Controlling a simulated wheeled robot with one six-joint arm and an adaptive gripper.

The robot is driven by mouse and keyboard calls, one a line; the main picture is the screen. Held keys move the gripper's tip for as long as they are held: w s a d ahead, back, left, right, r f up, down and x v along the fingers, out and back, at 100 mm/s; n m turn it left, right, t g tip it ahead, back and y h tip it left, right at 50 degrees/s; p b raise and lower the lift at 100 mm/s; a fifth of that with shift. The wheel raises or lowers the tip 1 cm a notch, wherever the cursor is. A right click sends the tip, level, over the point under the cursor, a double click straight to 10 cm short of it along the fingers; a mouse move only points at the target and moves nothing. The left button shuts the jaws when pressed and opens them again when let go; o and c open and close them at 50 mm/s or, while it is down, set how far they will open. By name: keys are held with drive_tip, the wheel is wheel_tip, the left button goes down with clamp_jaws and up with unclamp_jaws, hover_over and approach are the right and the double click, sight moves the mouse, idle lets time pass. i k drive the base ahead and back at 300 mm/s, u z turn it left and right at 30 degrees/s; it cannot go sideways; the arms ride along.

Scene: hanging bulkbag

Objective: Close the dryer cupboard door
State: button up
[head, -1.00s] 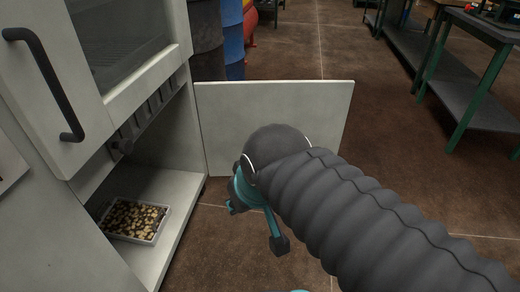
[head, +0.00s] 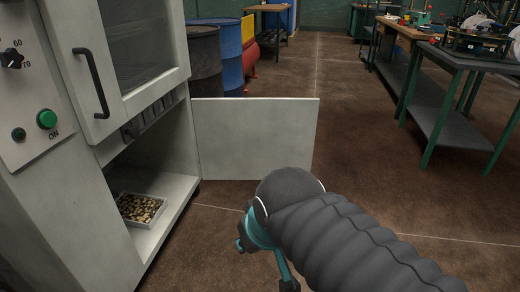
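The dryer (head: 70,190) stands at the left of the head view, a pale grey cabinet. Its lower cupboard door (head: 258,140) is swung wide open, hinged at the far side of the opening and sticking out to the right. Inside the open cupboard a tray (head: 150,219) of small brown and tan pieces sits on the floor.
The upper door with a black handle (head: 91,83) is shut. A green button (head: 47,119) is at the left. Dark (head: 205,62) and blue (head: 228,50) barrels stand behind the door. A workbench (head: 455,110) is at the right. Brown floor between is clear.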

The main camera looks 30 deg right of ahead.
sight(238, 139)
drive_tip(key=z, duration=1.55)
drive_tip(key=i, duration=5.8)
drive_tip(key=u, duration=4.65)
drive_tip(key=i, duration=0.4)
drive_tip(key=u, duration=0.15)
